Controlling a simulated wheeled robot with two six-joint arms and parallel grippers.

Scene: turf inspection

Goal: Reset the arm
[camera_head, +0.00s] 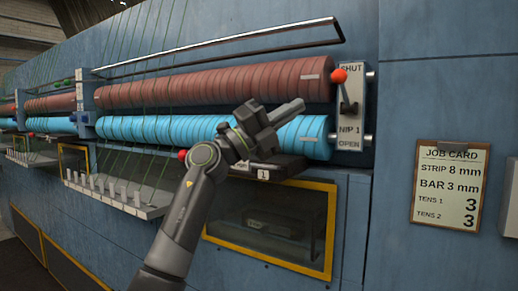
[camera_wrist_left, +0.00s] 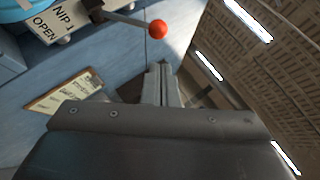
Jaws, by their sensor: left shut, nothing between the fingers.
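My left arm reaches up from the bottom of the head view. Its gripper (camera_head: 292,109) is shut and empty, in front of the blue roller (camera_head: 308,137), pointing right toward the NIP 1 lever. In the left wrist view the shut fingers (camera_wrist_left: 162,72) show at the centre, with nothing between them. The lever's red knob (camera_head: 339,75) is up near SHUT on its white plate (camera_head: 350,122). The knob also shows in the wrist view (camera_wrist_left: 158,29), above the fingertips and apart from them. My right gripper is in neither view.
A red-brown roller (camera_head: 215,83) runs above the blue one, under a metal rail (camera_head: 220,42). A yellow-framed window (camera_head: 270,228) lies below. A job card (camera_head: 450,185) hangs on the blue panel at right. A shelf with white pegs (camera_head: 115,195) juts out at left.

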